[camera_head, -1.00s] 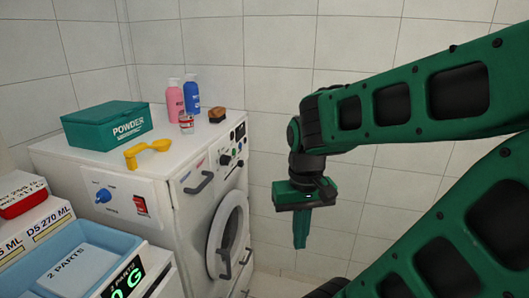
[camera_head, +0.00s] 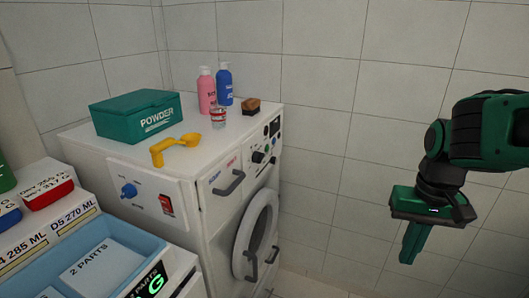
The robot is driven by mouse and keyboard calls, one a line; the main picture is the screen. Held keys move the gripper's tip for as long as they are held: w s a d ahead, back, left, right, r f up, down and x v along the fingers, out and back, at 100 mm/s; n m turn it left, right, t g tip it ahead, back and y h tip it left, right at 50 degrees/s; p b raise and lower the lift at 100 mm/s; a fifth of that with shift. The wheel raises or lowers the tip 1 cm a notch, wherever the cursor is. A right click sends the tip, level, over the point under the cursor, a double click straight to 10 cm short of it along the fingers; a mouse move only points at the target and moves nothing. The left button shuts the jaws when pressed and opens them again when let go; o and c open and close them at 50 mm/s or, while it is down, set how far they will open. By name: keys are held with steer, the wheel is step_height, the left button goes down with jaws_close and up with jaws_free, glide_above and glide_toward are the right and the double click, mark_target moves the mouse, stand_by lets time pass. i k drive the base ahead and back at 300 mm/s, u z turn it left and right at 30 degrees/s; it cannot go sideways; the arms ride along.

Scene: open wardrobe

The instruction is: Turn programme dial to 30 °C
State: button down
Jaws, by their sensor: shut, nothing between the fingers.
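The white washing machine (camera_head: 195,170) stands left of centre. Its front control strip has small dark knobs (camera_head: 258,157), a dark display (camera_head: 275,127) and some small coloured buttons. Which knob is the programme dial, and its markings, are too small to tell. A blue knob (camera_head: 129,190) sits on the side panel beside a red switch (camera_head: 167,204). My gripper (camera_head: 411,247) is shut and empty, pointing down, well to the right of the machine and apart from it.
On the machine top are a green powder box (camera_head: 137,116), a yellow scoop (camera_head: 175,147), pink (camera_head: 207,92) and blue (camera_head: 224,85) bottles, a small cup (camera_head: 219,118) and a brown brush (camera_head: 251,106). A blue tray (camera_head: 140,238) is at lower left. Drawer handle (camera_head: 230,184) and round door (camera_head: 258,236) protrude.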

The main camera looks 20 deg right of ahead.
mark_target(257, 157)
steer(key=z, duration=0.15)
steer(key=k, duration=0.45)
steer(key=z, duration=0.6)
steer(key=k, duration=0.9)
steer(key=z, duration=0.35)
steer(key=i, duration=1.85)
steer(key=u, duration=0.55)
